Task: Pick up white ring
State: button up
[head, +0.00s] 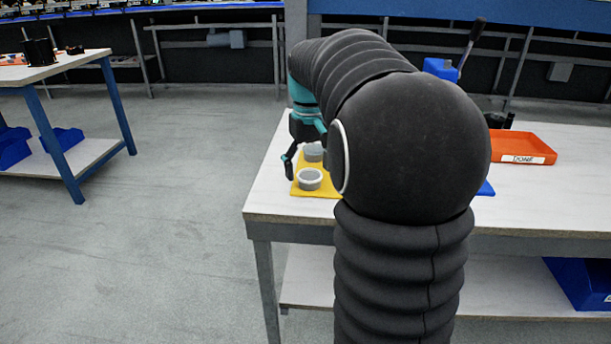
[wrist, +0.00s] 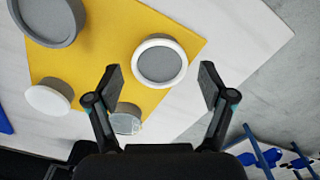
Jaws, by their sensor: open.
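The white ring (wrist: 160,41) is the pale rim around the grey round top of a can in the wrist view. It stands on a yellow mat (wrist: 185,25). My gripper (wrist: 160,82) is open and empty, with one finger on each side of the ring in the picture and a gap to both. I cannot tell its height above the ring. In the head view, my gripper's dark finger (head: 288,164) is left of two light-rimmed cans, the nearer one (head: 310,180) clearer; my arm hides much of the mat.
In the wrist view, a large grey can (wrist: 45,20), a white-topped can (wrist: 47,100) and a smaller grey can (wrist: 126,122) stand close by. In the head view, an orange tray (head: 520,148) labelled DONE is at the right of the white table (head: 275,195).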

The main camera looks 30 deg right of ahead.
jog(key=c, duration=0.7)
